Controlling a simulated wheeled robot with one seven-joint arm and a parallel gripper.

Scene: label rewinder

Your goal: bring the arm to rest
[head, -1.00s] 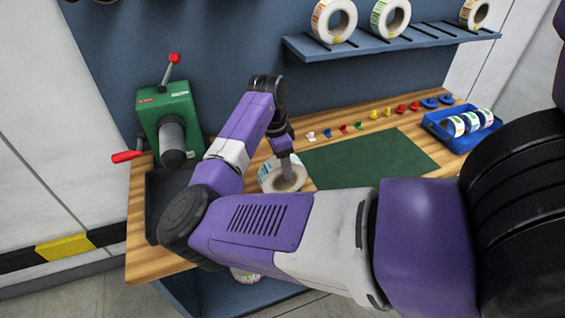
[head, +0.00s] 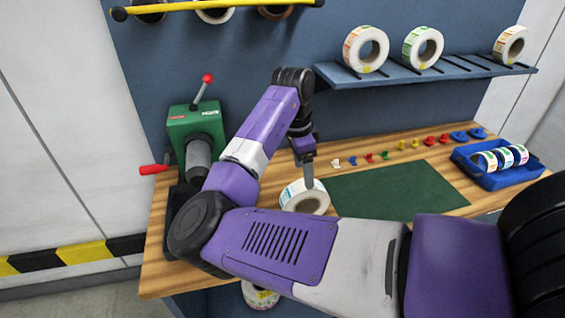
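My arm reaches in from the right, bends at the elbow over the front left of the bench, and rises to a wrist from which my gripper (head: 309,184) points down. The gripper's tip overlaps a white label roll (head: 291,197) lying on the wooden bench. Only one grey finger shows clearly, so I cannot tell whether it is open or shut, nor whether it touches the roll.
A green rewinder (head: 192,121) with red-knobbed levers stands behind my elbow. A green mat (head: 400,192), small coloured pieces and a blue tray (head: 513,178) of rolls lie to the right. A shelf (head: 350,78) holds rolls above. Another roll (head: 262,298) shows below the bench edge.

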